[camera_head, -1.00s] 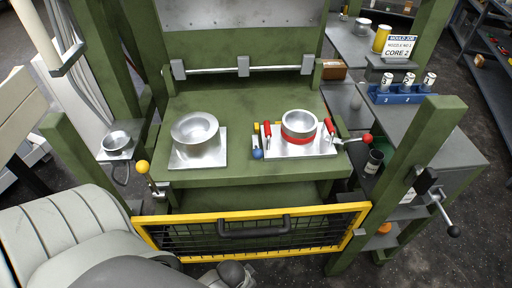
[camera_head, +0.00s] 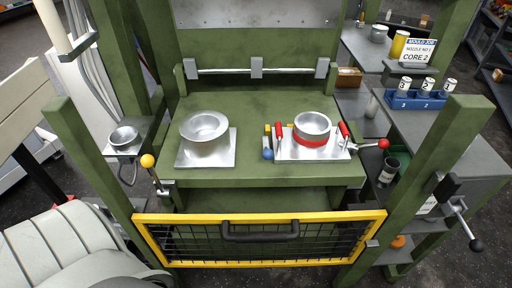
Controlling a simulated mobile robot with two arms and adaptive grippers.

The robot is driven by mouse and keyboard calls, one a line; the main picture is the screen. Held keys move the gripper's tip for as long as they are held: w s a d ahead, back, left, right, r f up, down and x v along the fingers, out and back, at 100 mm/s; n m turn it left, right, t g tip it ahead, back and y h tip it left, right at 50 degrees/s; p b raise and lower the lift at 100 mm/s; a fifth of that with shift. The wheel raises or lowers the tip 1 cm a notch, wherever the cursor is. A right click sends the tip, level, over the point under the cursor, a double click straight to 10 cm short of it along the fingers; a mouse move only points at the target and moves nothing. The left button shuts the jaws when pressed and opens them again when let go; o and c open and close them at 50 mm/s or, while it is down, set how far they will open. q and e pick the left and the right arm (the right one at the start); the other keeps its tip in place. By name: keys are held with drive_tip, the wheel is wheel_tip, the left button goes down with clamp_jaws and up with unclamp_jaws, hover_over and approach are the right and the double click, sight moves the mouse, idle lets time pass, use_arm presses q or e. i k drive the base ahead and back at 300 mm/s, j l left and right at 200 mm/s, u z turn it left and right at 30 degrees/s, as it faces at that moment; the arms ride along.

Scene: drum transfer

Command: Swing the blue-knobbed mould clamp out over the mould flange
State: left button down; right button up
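The mould (camera_head: 312,128) is a silver cup-like ring with a red band, standing on a bright metal plate (camera_head: 318,156) on the right of the green press table. The blue-knobbed clamp (camera_head: 268,154) is at the plate's left edge, its blue ball low at the front corner and beside the flange. Red-handled clamps stand on the left (camera_head: 279,134) and right (camera_head: 344,131) of the mould. A lever with a red ball (camera_head: 383,144) sticks out to the right. Neither gripper shows in the head view.
A yellow-framed mesh gate (camera_head: 260,238) spans the front below the table. A second silver bowl (camera_head: 204,132) stands on a plate at left. A yellow-knobbed lever (camera_head: 148,161) is at the left post. Green posts flank the table.

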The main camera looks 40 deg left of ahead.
sight(268, 155)
drive_tip(key=l+u, duration=0.15)
drive_tip(key=u, duration=0.3)
drive_tip(key=l+u, duration=0.2)
drive_tip(key=u, duration=0.25)
drive_tip(key=l+u, duration=0.15)
drive_tip(key=u, duration=0.3)
drive_tip(key=k+j, duration=0.05)
